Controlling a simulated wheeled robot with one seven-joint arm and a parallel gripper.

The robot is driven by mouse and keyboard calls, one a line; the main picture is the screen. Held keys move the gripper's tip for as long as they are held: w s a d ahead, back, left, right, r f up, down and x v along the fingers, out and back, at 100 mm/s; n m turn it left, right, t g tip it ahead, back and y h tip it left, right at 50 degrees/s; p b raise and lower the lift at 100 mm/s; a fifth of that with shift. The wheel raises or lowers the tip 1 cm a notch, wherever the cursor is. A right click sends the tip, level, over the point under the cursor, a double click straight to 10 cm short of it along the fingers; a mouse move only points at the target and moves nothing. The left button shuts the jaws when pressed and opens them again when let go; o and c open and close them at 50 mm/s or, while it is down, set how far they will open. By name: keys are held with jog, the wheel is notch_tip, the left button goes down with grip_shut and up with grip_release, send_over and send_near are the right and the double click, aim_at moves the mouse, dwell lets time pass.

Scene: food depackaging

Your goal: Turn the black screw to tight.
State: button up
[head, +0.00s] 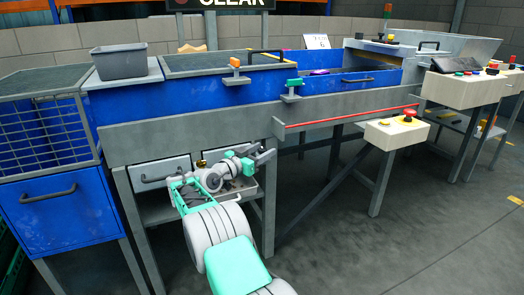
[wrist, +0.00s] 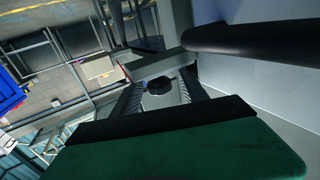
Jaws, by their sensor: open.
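My gripper (wrist: 158,96) points at the front of the machine, its two ribbed fingers apart. In the wrist view a round black knob (wrist: 160,86), which looks like the black screw, shows between the fingers. I cannot tell whether the fingers touch it. In the head view my gripper (head: 266,157) is at the right end of the open lower tray, under the grey machine beam. The screw cannot be made out there; my arm and gripper cover much of that spot.
A thick dark bar (wrist: 250,38), seemingly a drawer handle, passes close to the fingers in the wrist view. A white drawer (head: 160,172) lies left of my arm. A red rod (head: 350,117) runs along the beam. A box with a red button (head: 397,133) stands right.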

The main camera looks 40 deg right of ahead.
aim_at(262, 149)
jog(key=shift+r, duration=0.45)
jog(key=r+p, duration=0.1)
jog(key=r, duration=0.1)
jog(key=r+p, duration=0.1)
jog(key=shift+s+a+r, duration=0.2)
jog(key=shift+r, duration=0.15)
jog(key=s+a+r+p, duration=0.4)
jog(key=s+a+r, duration=0.3)
jog(key=s, duration=0.4)
jog(key=shift+a+r+p, duration=0.25)
jog(key=shift+r+p, duration=0.1)
jog(key=shift+r, duration=0.35)
jog(key=shift+s, duration=0.1)
